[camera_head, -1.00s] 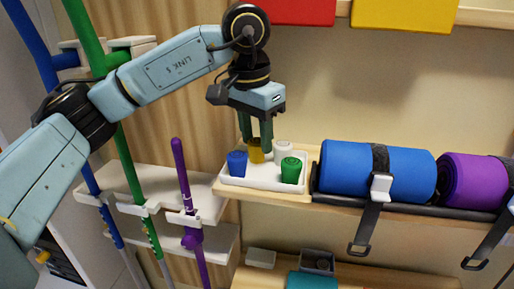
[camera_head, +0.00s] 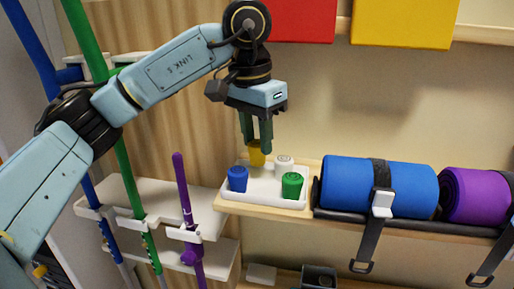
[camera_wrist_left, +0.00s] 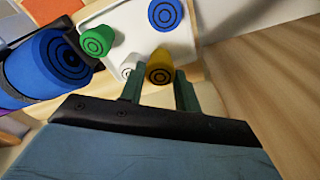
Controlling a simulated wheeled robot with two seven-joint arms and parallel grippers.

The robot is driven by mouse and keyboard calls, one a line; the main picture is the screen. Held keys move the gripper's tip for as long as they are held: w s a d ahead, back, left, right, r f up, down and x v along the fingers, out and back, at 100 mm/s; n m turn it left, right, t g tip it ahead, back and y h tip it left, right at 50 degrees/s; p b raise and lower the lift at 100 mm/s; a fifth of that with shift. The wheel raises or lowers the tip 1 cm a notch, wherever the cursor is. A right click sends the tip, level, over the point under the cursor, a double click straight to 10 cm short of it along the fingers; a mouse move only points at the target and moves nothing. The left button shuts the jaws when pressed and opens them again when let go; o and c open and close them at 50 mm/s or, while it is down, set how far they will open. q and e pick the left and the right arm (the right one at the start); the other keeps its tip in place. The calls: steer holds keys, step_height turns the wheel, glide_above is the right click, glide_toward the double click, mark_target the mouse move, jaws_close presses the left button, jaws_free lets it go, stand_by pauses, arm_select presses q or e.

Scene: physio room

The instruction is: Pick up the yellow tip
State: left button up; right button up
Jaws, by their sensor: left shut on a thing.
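The yellow tip (camera_head: 257,154) is between the fingers of my left gripper (camera_head: 257,146), which is shut on it. In the head view the fingers hide part of it, and it is at the back of the white tray (camera_head: 262,193). In the left wrist view the yellow tip (camera_wrist_left: 160,67) shows its ringed end between the green fingers (camera_wrist_left: 160,92). I cannot clearly tell whether it is clear of the tray floor, but it looks raised. My right gripper is not in view.
A blue tip (camera_head: 237,179), a white tip (camera_head: 284,166) and a green tip (camera_head: 291,185) stand in the tray. A blue roll (camera_head: 345,185) and a purple roll (camera_head: 475,195) lie to the right on the shelf. Poles stand at left, including a purple one (camera_head: 182,190).

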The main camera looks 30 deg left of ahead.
mark_target(257, 142)
arm_select(q)
step_height(257, 142, up, 4)
steer(key=shift+r+p, duration=0.15)
steer(key=shift+p, duration=0.15)
steer(key=s+d+b, duration=0.1)
steer(key=s+d, duration=0.1)
steer(key=s, duration=0.7)
steer(key=s+d+b, duration=0.1)
steer(key=s+d, duration=0.2)
steer(key=s, duration=0.7)
